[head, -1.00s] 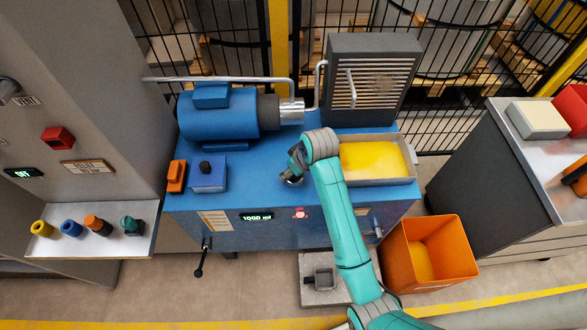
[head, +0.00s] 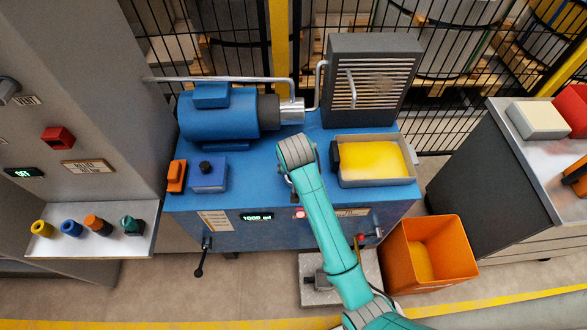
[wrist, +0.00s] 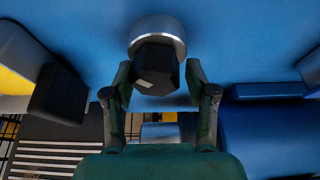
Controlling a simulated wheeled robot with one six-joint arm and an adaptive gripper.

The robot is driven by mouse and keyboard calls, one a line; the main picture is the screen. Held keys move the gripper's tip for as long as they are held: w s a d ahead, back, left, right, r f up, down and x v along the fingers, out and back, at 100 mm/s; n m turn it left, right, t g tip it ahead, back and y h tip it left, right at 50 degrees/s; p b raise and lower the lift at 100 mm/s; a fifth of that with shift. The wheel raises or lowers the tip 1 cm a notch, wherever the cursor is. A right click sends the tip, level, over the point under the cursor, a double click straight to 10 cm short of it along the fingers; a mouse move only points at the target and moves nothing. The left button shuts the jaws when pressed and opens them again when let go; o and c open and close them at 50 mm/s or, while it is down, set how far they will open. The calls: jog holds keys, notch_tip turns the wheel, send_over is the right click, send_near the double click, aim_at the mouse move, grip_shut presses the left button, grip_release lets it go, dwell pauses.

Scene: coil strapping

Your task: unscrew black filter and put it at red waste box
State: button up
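The black filter (wrist: 155,69) is a six-sided dark cap on a round silver collar (wrist: 157,28) against the blue machine, in the wrist view. My gripper (wrist: 158,76) has one finger on each side of the filter, with narrow gaps showing, so it looks open. In the head view my arm hides the fingers and the filter. An orange-red open box (head: 445,284) stands on the floor right of the machine, with something yellow inside.
The blue machine (head: 235,210) carries a motor (head: 222,115), a yellow-filled tray (head: 375,183) and a grey vented housing (head: 372,45). A grey cart (head: 480,165) stands at right. A shelf with several coloured knobs (head: 100,243) is at left.

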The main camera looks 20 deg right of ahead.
grip_shut()
jog(key=n+y, duration=0.1)
jog(key=n, duration=0.3)
jog(key=shift+y, duration=0.4)
jog(key=n+y, duration=0.1)
jog(key=n, duration=0.3)
jog(key=n+y, duration=0.1)
jog(key=n, duration=0.2)
jog(key=n+g+y, duration=0.1)
jog(key=n, duration=0.2)
jog(key=shift+n+g, duration=0.3)
jog(key=shift+n, duration=0.1)
jog(key=shift+s+f+n+g+y, duration=0.15)
jog(key=shift+n+g+y, duration=0.2)
jog(key=shift+n, duration=0.25)
